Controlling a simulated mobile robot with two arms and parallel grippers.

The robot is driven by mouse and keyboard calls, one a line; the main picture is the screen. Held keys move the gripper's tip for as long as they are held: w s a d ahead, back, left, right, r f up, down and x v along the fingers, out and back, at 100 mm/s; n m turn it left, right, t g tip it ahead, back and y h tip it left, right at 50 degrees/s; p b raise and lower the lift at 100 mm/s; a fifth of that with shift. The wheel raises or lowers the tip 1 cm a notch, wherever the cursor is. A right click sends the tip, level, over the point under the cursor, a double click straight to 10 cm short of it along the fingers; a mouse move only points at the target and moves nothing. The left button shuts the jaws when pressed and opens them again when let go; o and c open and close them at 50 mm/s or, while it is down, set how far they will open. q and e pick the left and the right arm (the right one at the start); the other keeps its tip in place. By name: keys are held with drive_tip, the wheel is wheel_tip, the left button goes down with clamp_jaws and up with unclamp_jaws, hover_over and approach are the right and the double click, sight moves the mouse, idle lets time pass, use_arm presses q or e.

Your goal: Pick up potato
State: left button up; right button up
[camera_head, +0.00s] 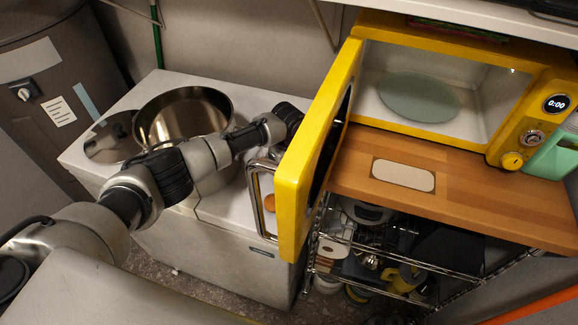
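No potato is clearly recognisable. A small orange-brown patch (269,203) shows through the silver handle (257,200) of the microwave door, above the white top surface; it is too covered to tell what it is. My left arm comes in from the left and passes over the white unit to the outer side of the open yellow microwave door (312,160). The fingers of my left gripper are hidden there, so I cannot see whether they hold anything. My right gripper is not in view.
A steel pot (184,116) and a round lid (110,138) are on the white unit (262,240). The open microwave (455,144) holds a glass plate (418,97). A pale board (403,175) lies on the wooden shelf (480,205). A wire rack with several items stands below.

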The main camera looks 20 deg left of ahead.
use_arm(q)
drive_tip(key=shift+f, duration=0.55)
drive_tip(key=shift+c, duration=0.2)
drive_tip(key=shift+r, duration=0.1)
drive_tip(key=c, duration=1)
